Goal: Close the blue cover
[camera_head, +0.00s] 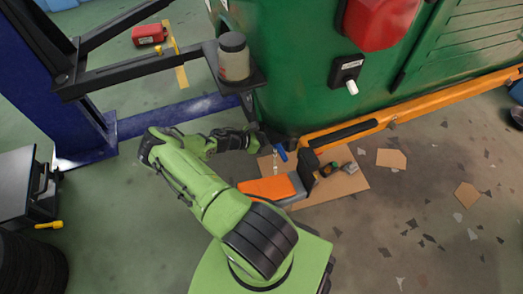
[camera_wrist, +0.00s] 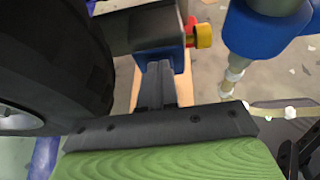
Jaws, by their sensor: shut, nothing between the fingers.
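A small blue piece (camera_head: 282,153) shows just right of my gripper (camera_head: 258,143) in the head view, low beside the green body. In the wrist view a large blue rounded part (camera_wrist: 262,30) with white fittings below it fills the top right. A blue-sided box (camera_wrist: 174,57) with a dark top lies straight ahead of my fingers. I cannot tell which blue part is the cover, or whether it stands open. My gripper also shows in the wrist view (camera_wrist: 157,72), shut and empty, its tips close to the box. Contact cannot be made out.
A black tyre (camera_wrist: 50,65) is close on the left in the wrist view. The green body (camera_head: 290,75) with an orange rail (camera_head: 440,101) stands behind my gripper. A jar (camera_head: 233,57) sits on the lift arm above.

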